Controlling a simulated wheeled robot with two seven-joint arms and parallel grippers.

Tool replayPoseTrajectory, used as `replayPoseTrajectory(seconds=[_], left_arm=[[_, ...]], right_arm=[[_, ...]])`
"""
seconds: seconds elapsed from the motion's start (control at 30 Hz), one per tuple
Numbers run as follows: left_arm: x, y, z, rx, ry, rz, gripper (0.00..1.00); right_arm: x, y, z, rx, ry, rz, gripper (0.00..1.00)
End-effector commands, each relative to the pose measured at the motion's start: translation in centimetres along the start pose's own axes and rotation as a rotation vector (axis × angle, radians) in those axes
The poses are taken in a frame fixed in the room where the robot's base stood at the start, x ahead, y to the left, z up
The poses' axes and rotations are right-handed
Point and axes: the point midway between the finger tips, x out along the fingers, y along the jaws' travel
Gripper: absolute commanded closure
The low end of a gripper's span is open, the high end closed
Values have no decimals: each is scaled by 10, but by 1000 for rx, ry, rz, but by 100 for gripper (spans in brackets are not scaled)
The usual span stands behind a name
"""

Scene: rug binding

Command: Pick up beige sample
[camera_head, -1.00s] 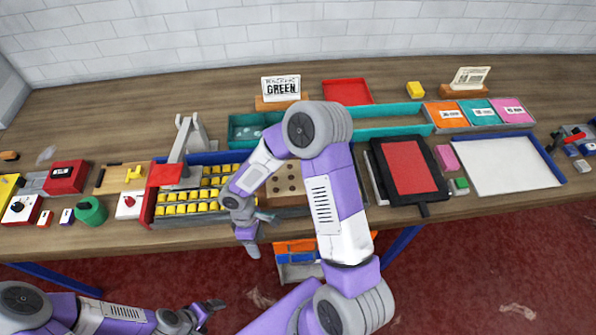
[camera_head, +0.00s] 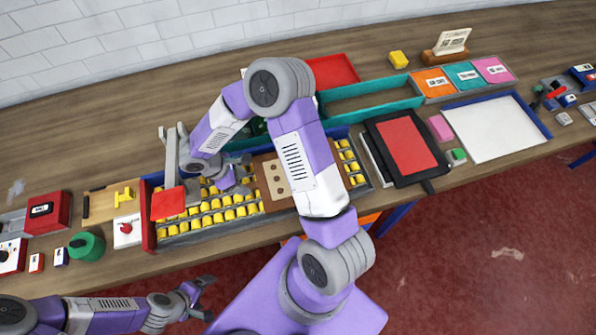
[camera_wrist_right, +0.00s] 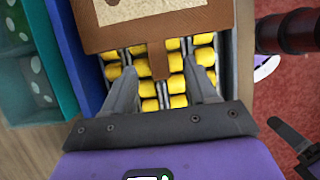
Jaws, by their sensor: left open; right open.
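The beige sample (camera_head: 277,178) is a light piece with dark holes, lying on a brown holder among yellow rollers. In the right wrist view its pale part (camera_wrist_right: 119,9) shows at the top edge, cut off, and the brown holder (camera_wrist_right: 185,24) has a narrow tab pointing toward me. My right gripper (camera_head: 240,186) is open over the roller bed, left of the sample. In the wrist view my right gripper (camera_wrist_right: 162,78) has its fingers apart on either side of the tab; contact cannot be told. My left gripper (camera_head: 207,290) is open and empty, in front of the table.
The roller bed (camera_head: 205,217) has a blue frame and a red block (camera_head: 168,203) at its left. A black-framed red pad (camera_head: 405,146) and a white board (camera_head: 494,130) lie to the right. Teal bins (camera_head: 372,87) stand behind. Red and green items crowd the left.

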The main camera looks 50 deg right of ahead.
Motion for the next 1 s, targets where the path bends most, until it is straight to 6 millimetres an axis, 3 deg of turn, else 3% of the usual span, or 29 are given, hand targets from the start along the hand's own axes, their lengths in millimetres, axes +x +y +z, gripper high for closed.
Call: replayPoseTrajectory(seconds=[0.2,0.53,0.9,1.0], left_arm=[[-2,1,0,0,1,0,12],[-2,1,0,0,1,0,12],[-2,1,0,0,1,0,12],[-2,1,0,0,1,0,12]], right_arm=[[32,1,-1,0,0,-3,43],[39,1,-2,2,2,-1,44],[39,1,-2,2,2,0,100],[39,2,-1,2,1,0,100]])
